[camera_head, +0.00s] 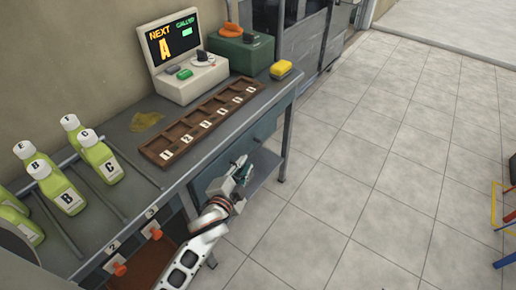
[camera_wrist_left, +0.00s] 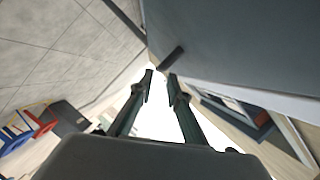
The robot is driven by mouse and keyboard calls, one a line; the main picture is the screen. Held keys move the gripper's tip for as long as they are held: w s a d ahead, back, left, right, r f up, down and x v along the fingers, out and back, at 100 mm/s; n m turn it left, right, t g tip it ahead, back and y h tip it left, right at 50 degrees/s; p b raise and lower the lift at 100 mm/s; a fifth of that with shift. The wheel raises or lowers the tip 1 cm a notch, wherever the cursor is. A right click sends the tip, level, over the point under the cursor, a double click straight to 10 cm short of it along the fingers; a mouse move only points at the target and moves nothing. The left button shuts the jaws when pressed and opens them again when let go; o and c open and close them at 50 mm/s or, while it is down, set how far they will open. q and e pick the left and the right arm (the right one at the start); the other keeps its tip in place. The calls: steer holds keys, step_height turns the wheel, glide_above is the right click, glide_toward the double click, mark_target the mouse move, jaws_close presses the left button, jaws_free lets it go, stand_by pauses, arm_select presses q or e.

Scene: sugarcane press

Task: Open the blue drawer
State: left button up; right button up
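The blue-grey drawer (camera_head: 269,124) is in the front of the workbench, below the numbered tray, and looks shut. In the left wrist view its smooth blue-grey front (camera_wrist_left: 240,45) fills the upper right, with a short dark handle (camera_wrist_left: 171,57) sticking out. My left gripper (camera_head: 241,161) is in front of the drawer and hides part of it. In the left wrist view the two fingers (camera_wrist_left: 161,76) are apart with nothing between them. The handle lies just beyond the fingertips, apparently not gripped. My right gripper is in neither view.
Orange knobs (camera_head: 119,268) stick out at the front left.

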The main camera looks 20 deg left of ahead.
mark_target(249, 157)
arm_select(q)
steer(key=shift+w, duration=0.3)
steer(key=b+x, duration=0.1)
steer(key=x, duration=0.4)
steer(key=shift+w+f, duration=0.3)
steer(key=shift+w, duration=0.05)
steer(key=shift+w+f, duration=0.1)
steer(key=shift+w, duration=0.55)
jaws_close()
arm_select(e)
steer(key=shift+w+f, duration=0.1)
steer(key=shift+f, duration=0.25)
